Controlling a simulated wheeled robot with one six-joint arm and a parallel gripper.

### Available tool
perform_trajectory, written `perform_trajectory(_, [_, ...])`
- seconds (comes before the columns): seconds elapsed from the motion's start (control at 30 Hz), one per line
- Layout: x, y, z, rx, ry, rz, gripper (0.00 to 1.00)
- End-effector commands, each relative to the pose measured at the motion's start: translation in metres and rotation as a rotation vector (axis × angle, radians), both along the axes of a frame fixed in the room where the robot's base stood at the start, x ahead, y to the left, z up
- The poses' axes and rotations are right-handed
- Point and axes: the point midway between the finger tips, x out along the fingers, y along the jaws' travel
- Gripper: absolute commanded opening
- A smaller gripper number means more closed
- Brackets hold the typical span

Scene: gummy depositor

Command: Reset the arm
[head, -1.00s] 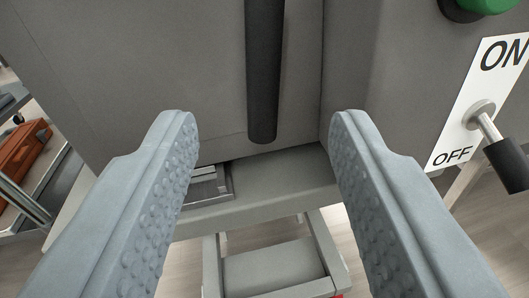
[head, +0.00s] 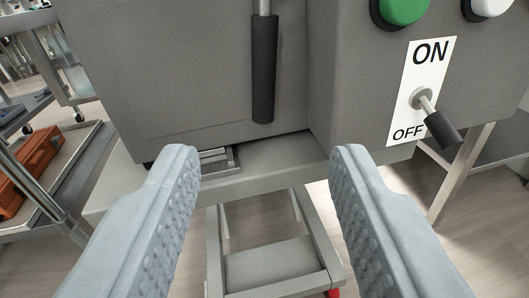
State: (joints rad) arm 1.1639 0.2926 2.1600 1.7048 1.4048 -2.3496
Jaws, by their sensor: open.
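My gripper (head: 262,158) is open and empty, with its two grey studded fingers wide apart in the lower part of the head view. Beyond the fingers stands the grey machine (head: 165,75). A vertical black handle (head: 264,70) hangs on its front, above and between the fingertips, and the gripper appears apart from it. To the right, a lever switch (head: 435,118) with a black grip sits on a white ON/OFF plate (head: 398,140). Its grip points down and to the right, near the OFF end.
A green button (head: 404,8) and a white button (head: 490,6) are at the top right. A grey stand (head: 268,266) shows below the machine. At the left, a shelf rack (head: 62,215) holds an orange case (head: 32,165). Bare floor shows at the lower right.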

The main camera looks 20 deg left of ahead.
Motion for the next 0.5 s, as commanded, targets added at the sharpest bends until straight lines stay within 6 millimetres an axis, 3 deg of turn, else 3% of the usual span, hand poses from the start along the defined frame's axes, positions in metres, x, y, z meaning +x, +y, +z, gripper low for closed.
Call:
perform_trajectory(0.13, [0.005,0.009,0.003,0.004,0.016,0.015,0.44])
perform_trajectory(0.23, [0.015,0.031,0.011,0.017,0.067,0.053,0.44])
perform_trajectory(0.5, [0.046,0.135,0.036,0.051,0.324,0.170,0.44])
